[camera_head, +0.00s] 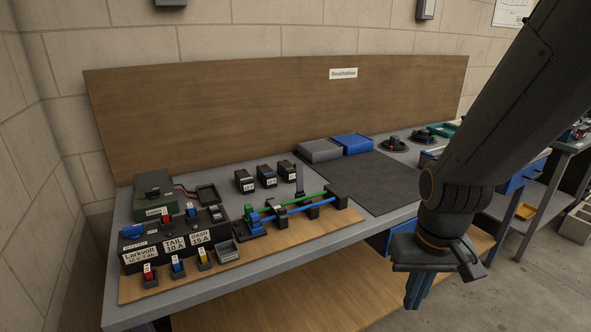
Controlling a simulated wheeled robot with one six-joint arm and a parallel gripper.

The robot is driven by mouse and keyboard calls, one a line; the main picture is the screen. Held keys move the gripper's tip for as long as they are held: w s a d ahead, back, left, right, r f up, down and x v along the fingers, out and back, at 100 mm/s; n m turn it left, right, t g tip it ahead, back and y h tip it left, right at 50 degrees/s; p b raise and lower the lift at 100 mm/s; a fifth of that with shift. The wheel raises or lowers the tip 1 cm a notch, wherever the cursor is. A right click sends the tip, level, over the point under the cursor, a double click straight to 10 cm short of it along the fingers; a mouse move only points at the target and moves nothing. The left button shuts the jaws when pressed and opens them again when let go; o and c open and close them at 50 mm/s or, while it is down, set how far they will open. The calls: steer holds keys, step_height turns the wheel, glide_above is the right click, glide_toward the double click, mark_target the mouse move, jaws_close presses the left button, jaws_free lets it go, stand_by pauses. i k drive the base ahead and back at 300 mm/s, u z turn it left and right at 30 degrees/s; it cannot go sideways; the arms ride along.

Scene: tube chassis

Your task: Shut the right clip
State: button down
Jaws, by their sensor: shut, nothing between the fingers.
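A tube chassis with a green tube (302,202) and a blue tube (295,210) lies on the wooden board at the middle of the bench. Small black holders stand along the tubes, one (313,211) near the right part and one (341,201) at the right end. A dark upright piece (299,182) rises behind the tubes; it looks like a raised clip arm, but it is too small to be sure. My gripper (414,300) is shut and empty, pointing down in front of the bench, well to the right of the chassis and apart from it.
A battery and fuse box (165,262) fills the left of the bench. Three small black blocks (266,177) stand behind the tubes. A dark mat (375,182) lies clear to the right. Grey (319,151) and blue (352,144) bins sit at the back.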

mark_target(298, 166)
steer(key=k, duration=0.15)
steer(key=u, duration=1.05)
steer(key=i, duration=0.5)
steer(key=z, duration=1.15)
